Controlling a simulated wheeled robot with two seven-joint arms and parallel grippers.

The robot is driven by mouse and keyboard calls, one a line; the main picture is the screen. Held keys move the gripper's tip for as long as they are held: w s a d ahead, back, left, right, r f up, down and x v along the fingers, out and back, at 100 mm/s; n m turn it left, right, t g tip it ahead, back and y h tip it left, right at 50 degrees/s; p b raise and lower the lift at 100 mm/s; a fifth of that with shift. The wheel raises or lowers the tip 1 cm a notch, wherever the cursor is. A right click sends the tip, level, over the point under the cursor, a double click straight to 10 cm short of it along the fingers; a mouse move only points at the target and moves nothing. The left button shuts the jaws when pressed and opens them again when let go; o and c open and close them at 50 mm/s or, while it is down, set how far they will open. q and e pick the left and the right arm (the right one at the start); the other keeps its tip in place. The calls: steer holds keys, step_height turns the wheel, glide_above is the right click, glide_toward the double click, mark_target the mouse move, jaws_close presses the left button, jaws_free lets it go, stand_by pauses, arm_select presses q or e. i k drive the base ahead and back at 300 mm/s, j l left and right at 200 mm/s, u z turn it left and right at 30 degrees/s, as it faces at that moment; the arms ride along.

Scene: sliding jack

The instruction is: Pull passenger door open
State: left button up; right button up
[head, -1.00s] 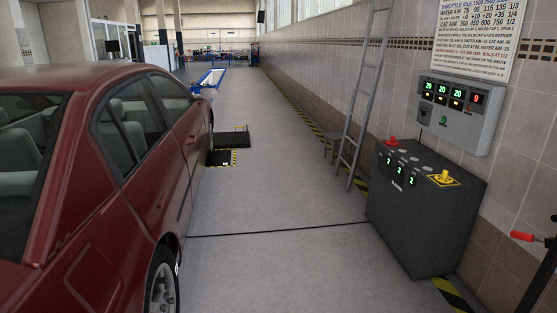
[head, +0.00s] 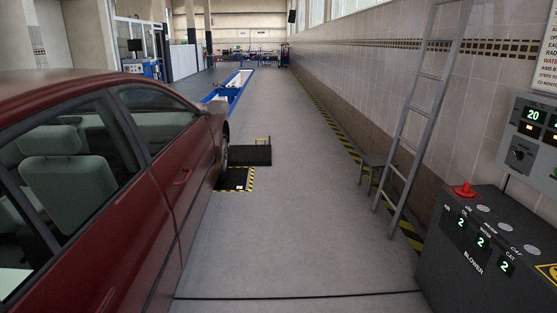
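The red car (head: 130,235) fills the left side of the head view, its front pointing away from me. Its front side door (head: 191,175) on the side facing me looks shut, flush with the body. A door handle (head: 181,177) shows below the window line. The rear door is nearer to me at the lower left. A side mirror (head: 217,107) sits ahead of the front window. Neither of my grippers is in view.
A dark control cabinet (head: 490,250) stands at the lower right, with a ladder (head: 415,120) and a stool (head: 373,167) against the tiled wall.

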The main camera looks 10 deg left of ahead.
mark_target(183, 169)
steer(key=i+u, duration=0.2)
steer(key=i, duration=0.7)
steer(key=i+l+u, duration=0.2)
steer(key=i, duration=0.65)
steer(key=i+u, duration=0.45)
steer(key=i+l+u, duration=0.15)
steer(key=i+u, duration=0.65)
steer(key=i+l+u, duration=0.1)
steer(key=u, duration=0.35)
steer(key=i+l+u, duration=0.25)
steer(key=u, duration=0.15)
steer(key=i+l, duration=0.05)
steer(key=i, duration=0.05)
